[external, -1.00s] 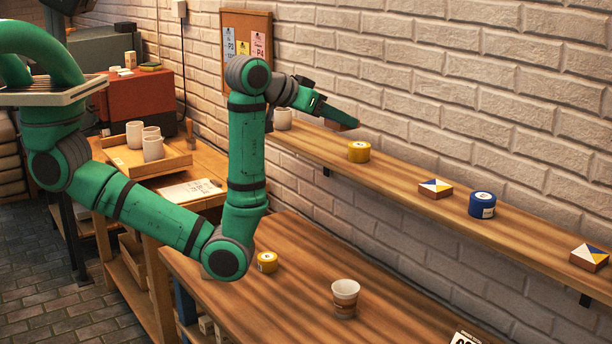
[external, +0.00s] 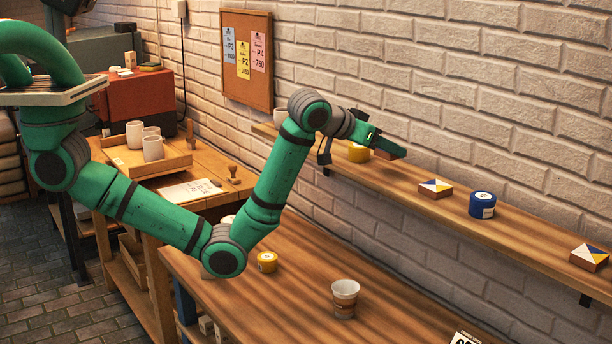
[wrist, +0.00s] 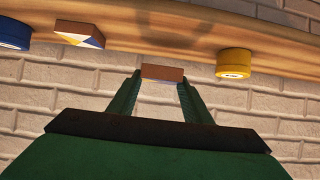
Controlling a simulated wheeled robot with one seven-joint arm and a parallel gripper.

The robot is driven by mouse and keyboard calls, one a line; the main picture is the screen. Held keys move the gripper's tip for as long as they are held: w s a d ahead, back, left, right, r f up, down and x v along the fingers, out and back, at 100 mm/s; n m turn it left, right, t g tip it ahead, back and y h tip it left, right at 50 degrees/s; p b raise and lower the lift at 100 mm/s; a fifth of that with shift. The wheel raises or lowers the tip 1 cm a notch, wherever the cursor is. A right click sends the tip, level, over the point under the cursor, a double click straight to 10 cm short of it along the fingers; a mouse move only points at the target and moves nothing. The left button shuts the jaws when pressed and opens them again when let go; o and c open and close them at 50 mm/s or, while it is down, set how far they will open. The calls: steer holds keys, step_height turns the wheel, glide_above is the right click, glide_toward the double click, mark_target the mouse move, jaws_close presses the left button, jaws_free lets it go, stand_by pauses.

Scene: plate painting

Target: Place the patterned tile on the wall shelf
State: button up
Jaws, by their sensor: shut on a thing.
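My gripper (external: 388,148) is shut on a brown tile (wrist: 162,72), which sits between the two fingertips in the wrist view. In the external view the gripper is close to the wall shelf (external: 455,202), between the yellow tin (external: 358,154) and a blue, white and yellow patterned tile (external: 435,187) lying on the shelf. In the wrist view the held tile overlaps the shelf's edge. I cannot tell whether it touches the shelf.
A blue tin (external: 482,204) and another patterned tile (external: 589,257) stand farther right on the shelf. A cup is partly hidden behind my arm at the shelf's left end. The table below holds a cup (external: 345,292) and a small yellow tin (external: 267,262).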

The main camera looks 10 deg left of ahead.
mark_target(389, 177)
steer(key=shift+w+d+f, duration=0.2)
steer(key=shift+d+f, duration=0.35)
steer(key=shift+f, duration=0.15)
steer(key=shift+w+d+f, duration=0.1)
steer(key=shift+d+f, duration=0.1)
steer(key=shift+f, duration=1.55)
steer(key=shift+f, duration=0.15)
steer(key=o, duration=1.1)
steer(key=shift+a+r, duration=0.1)
steer(key=shift+r, duration=0.15)
steer(key=v, duration=1.1)
steer(key=shift+s+a, duration=0.25)
steer(key=shift+s, duration=0.05)
